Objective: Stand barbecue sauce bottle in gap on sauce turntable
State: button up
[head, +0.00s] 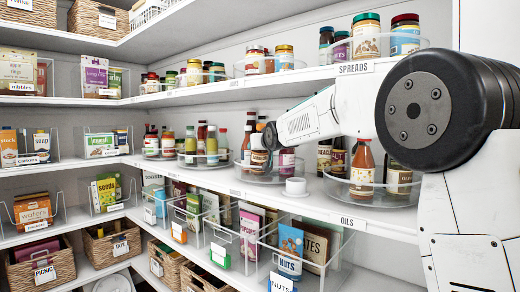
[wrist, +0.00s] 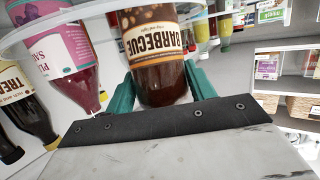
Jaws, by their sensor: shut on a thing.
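The barbecue sauce bottle (wrist: 160,72), dark with a cream label, is held between the teal fingers of my gripper (wrist: 163,92). Its lettering is upside down in the wrist view, and one end is hidden behind the gripper body. In the head view the bottle (head: 259,159) appears upright at the sauce turntable (head: 255,178), below my gripper (head: 268,140). A plum sauce bottle (wrist: 62,45) with a purple label is close beside it; it also shows in the head view (head: 287,162). I cannot tell whether the barbecue bottle's base touches the turntable.
A small white round container (head: 296,187) stands on the shelf in front. Another turntable with bottles (head: 362,170) is to the right, above the OILS label. A dark bottle (wrist: 22,128) stands at the left of the wrist view. The spreads shelf (head: 300,82) is overhead.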

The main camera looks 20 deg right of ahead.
jog(key=shift+w+r+g, duration=0.2)
jog(key=shift+w+g, duration=0.5)
jog(key=shift+w, duration=0.05)
jog(key=shift+w+r+g, duration=0.15)
jog(key=shift+w+g, duration=0.55)
jog(key=shift+w, duration=0.05)
jog(key=shift+f, duration=0.8)
jog(key=o, duration=1.3)
jog(key=shift+f, duration=0.15)
jog(key=v, duration=1.2)
